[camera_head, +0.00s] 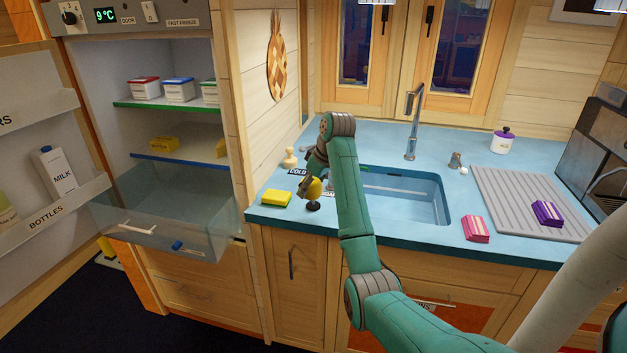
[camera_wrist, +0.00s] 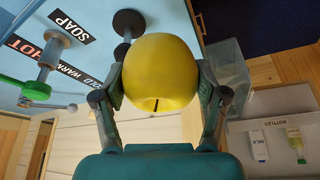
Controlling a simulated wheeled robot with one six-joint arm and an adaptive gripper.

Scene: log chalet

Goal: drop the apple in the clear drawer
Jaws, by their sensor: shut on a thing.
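My gripper (camera_wrist: 160,90) is shut on a yellow apple (camera_wrist: 162,72), with one finger on each side of it. In the head view the apple (camera_head: 314,189) is partly hidden by the gripper. It is above the blue counter, left of the sink. The clear drawer (camera_head: 155,236) is pulled out at the bottom of the open fridge, to the left of my gripper and lower. A white handle and a small blue piece show on its front. The drawer also shows in the wrist view (camera_wrist: 228,70), to the right of the apple.
A yellow sponge (camera_head: 276,198) lies on the counter's left end, between apple and fridge. A dark round-topped stand (camera_wrist: 130,22) is close to the apple. The open fridge door (camera_head: 35,150) holds a milk carton (camera_head: 55,172). Fridge shelves (camera_head: 180,160) with tubs are above the drawer.

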